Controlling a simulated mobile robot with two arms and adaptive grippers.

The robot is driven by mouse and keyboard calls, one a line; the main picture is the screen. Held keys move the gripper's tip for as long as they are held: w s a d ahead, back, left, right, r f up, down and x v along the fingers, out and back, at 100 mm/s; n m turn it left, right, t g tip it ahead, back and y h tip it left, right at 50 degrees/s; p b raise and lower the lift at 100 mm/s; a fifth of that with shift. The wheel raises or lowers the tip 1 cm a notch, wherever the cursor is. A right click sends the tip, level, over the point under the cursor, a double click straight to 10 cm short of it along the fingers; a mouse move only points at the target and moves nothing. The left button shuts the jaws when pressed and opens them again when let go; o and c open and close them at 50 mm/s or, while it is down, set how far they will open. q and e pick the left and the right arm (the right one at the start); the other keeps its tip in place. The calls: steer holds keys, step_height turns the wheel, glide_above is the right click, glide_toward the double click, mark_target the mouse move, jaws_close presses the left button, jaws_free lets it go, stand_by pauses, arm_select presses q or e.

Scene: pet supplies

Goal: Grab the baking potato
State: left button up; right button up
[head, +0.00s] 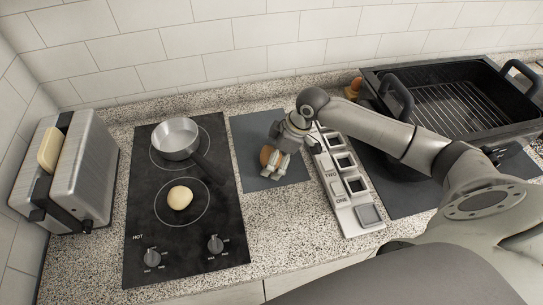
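A brown rounded thing, likely the baking potato (265,155), lies at the dark grey mat (252,125) between the cooktop and the switch panel. My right gripper (276,165) is right at it, pointing down, with its fingers over and beside it. The gripper and wrist hide part of the brown thing. I cannot tell whether the fingers are closed on it or only around it. My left gripper is not in view.
A cooktop (140,230) holds a saucepan (176,137) and a pale round item (180,197). A toaster (85,165) with bread stands left. A panel with square openings (350,190) and a roasting pan with a rack (455,105) stand right. Brown items (354,88) sit behind my arm.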

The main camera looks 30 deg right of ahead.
steer(key=shift+w+f, duration=0.1)
steer(key=shift+f, duration=0.15)
steer(key=c, duration=1)
steer(key=shift+r, duration=0.35)
steer(key=c, duration=0.4)
steer(key=shift+r+b, duration=0.3)
steer(key=shift+b, duration=0.15)
steer(key=shift+c, duration=1)
steer(key=s+d+r+b, duration=0.5)
steer(key=s+d+r, duration=0.1)
steer(key=s+r, duration=0.5)
steer(key=shift+s+r, duration=0.35)
steer(key=shift+s, duration=0.35)
